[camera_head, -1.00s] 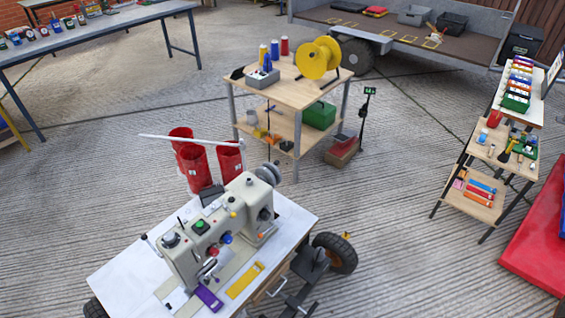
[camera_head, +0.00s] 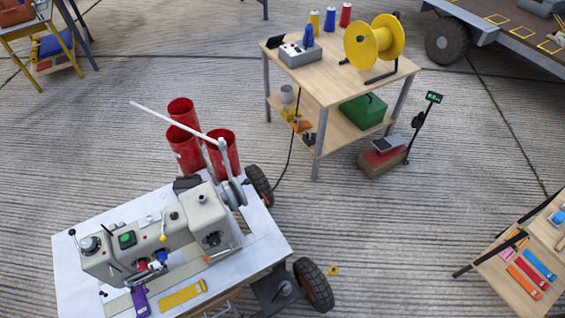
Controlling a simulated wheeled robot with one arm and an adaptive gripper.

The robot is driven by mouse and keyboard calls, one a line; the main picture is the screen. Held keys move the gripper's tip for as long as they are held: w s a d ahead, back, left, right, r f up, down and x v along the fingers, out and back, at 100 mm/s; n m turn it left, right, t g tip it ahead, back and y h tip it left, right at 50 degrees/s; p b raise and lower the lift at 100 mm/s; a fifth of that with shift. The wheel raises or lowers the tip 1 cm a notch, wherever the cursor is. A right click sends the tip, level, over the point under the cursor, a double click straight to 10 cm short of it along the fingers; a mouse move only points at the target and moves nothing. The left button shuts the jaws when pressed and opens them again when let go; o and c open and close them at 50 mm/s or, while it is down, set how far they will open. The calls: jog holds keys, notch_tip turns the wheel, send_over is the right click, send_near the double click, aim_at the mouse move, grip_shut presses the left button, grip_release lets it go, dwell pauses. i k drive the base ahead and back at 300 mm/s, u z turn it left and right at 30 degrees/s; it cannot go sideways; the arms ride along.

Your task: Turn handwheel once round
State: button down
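A beige sewing machine (camera_head: 165,245) stands on a white-topped wheeled table (camera_head: 85,215) at the lower left. A grey round handwheel (camera_head: 233,193) shows at the machine's upper right end, on the far side from the purple piece (camera_head: 140,302) and the yellow piece (camera_head: 182,295) lying at its front. The handwheel is seen nearly edge-on, so its turn position cannot be told. My gripper and arm are not in this view, and nothing is seen touching the handwheel.
Red bins (camera_head: 185,150) and a white rod (camera_head: 170,118) stand behind the machine. A wooden table (camera_head: 335,80) with a yellow reel (camera_head: 374,40) is at upper middle. A black tyre (camera_head: 313,285) juts out beside the white table. The concrete floor (camera_head: 410,230) right of it is largely clear.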

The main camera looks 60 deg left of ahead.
aim_at(239, 192)
jog(key=i, duration=1.65)
jog(key=u, duration=3.85)
